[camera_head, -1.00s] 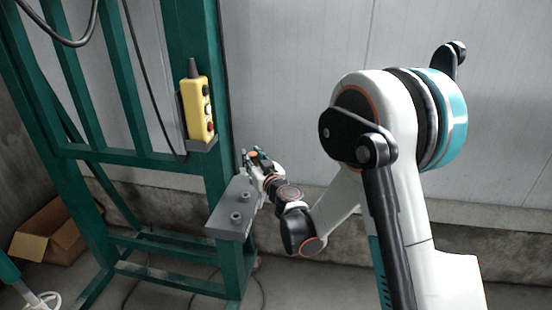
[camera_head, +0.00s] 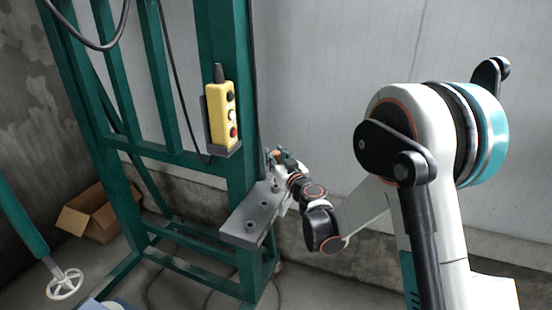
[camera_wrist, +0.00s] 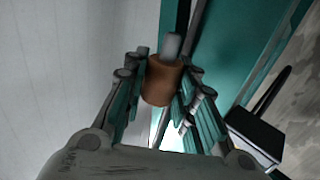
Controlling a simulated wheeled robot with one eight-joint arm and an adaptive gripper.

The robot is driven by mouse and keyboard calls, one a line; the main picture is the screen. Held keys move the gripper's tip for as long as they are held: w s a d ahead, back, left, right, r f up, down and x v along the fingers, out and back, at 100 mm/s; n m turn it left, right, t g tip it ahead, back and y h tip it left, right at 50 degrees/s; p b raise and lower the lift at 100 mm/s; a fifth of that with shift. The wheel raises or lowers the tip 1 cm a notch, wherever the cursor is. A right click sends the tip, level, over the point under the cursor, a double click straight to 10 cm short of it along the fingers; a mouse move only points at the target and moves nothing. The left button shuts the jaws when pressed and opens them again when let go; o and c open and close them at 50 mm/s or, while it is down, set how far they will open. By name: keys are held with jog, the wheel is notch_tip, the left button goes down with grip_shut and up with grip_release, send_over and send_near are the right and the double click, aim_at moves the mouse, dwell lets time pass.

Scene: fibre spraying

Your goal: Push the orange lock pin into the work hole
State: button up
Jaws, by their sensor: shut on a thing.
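The orange lock pin (camera_wrist: 160,82) shows in the wrist view, an orange-brown cylinder with a narrower grey metal end pointing up and away. My gripper (camera_wrist: 162,90) is shut on it, with teal-lined fingers on either side. In the head view my gripper (camera_head: 278,155) is small, beside the green post and just behind the grey bracket.
The grey bracket (camera_head: 240,227) with two round studs or holes juts from the green frame (camera_head: 222,170). A yellow control pendant (camera_head: 221,113) hangs above it. An open cardboard box (camera_head: 86,212) and a white handwheel (camera_head: 65,285) stand at left. A pale wall lies behind.

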jog(key=shift+f+b, duration=2.2)
jog(key=shift+f, duration=0.7)
jog(key=shift+b, duration=0.45)
jog(key=shift+f+b, duration=1.55)
jog(key=shift+f, duration=0.2)
jog(key=o, duration=1.1)
jog(key=shift+o, duration=0.2)
jog(key=shift+s, duration=0.15)
jog(key=v, duration=1.1)
jog(key=shift+s+d, duration=0.25)
jog(key=shift+s, duration=0.05)
jog(key=shift+r, duration=0.1)
